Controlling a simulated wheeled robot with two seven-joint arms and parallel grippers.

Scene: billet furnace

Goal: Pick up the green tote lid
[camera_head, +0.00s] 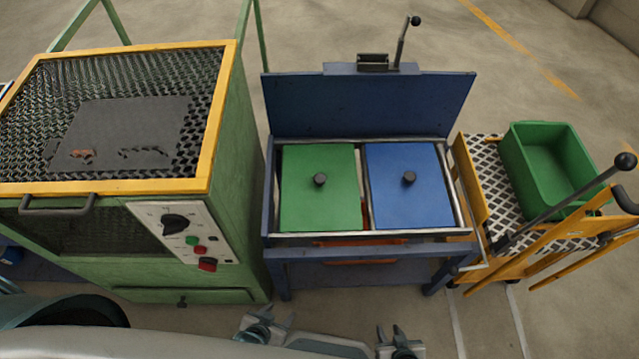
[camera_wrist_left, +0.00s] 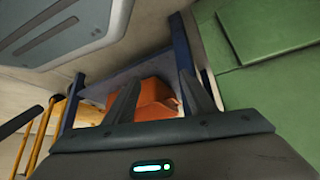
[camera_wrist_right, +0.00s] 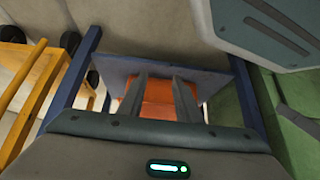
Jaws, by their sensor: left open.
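The green tote lid (camera_head: 305,205) is a flat green panel with a round black knob (camera_head: 320,179). It lies in the left opening of a blue stand, beside a blue lid (camera_head: 400,210) with a similar knob. My left gripper (camera_head: 268,325) is in front of the stand, nearer to me than the green lid and apart from it; it is open and empty. Its fingers also show in the left wrist view (camera_wrist_left: 162,92). My right gripper (camera_head: 400,338) is in front of the blue lid's side, with its fingers apart and empty; they also show in the right wrist view (camera_wrist_right: 158,88).
The blue stand (camera_head: 370,250) has a raised back panel (camera_head: 365,105). An orange object (camera_wrist_right: 155,95) is low inside it. A green furnace (camera_head: 240,170) with a yellow frame stands close on the left. A yellow cart (camera_head: 473,185) with a green tote (camera_head: 550,165) stands on the right.

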